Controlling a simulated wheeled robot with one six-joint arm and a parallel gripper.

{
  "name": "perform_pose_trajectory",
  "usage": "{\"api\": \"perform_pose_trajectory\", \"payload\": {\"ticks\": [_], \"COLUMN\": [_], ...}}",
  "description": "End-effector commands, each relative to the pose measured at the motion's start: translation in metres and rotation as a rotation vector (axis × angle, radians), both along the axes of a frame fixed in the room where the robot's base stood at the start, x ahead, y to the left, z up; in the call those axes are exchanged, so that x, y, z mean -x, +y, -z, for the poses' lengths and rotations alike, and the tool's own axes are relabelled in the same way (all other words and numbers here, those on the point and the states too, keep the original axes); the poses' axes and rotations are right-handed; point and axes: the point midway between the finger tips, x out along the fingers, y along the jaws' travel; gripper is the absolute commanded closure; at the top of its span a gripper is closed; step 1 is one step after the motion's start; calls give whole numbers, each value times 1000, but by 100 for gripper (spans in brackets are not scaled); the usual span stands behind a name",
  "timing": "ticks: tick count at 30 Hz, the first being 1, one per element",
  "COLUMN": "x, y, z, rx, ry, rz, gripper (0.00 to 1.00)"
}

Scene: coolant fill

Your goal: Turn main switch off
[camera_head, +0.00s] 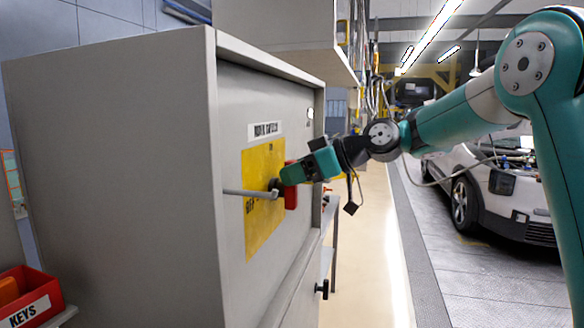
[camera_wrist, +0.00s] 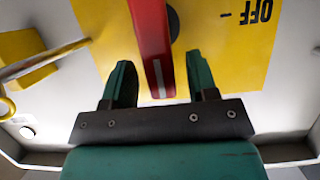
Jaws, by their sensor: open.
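The main switch has a red handle (camera_head: 291,190) on a yellow plate (camera_head: 262,225) on the front of a grey cabinet. In the wrist view the red handle (camera_wrist: 152,45), with a white line near its end, reaches down between my two fingers. The word OFF shows upside down on the yellow plate (camera_wrist: 225,50), right of the handle. My gripper (camera_wrist: 160,78) is open, with one finger on each side of the handle and visible gaps between. In the head view my gripper (camera_head: 285,178) is at the switch and partly covers it.
A thin grey rod (camera_head: 245,193) crosses in front of the yellow plate. A yellow block (camera_wrist: 25,57) lies left in the wrist view. A red KEYS bin (camera_head: 30,300) is at lower left. A black knob (camera_head: 322,289) sticks out below. A white car (camera_head: 490,190) stands right.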

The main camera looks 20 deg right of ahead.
Motion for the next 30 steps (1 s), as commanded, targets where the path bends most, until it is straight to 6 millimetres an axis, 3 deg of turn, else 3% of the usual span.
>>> {"api": "perform_pose_trajectory", "payload": {"ticks": [12,18,20,30], "x": [-5,-5,-5,-4], "y": [7,7,7,7], "z": [4,4,4,7], "rx": [1,1,1,11], "ry": [1,1,1,-12], "rz": [0,0,0,0], "gripper": [47,93,96,96]}}
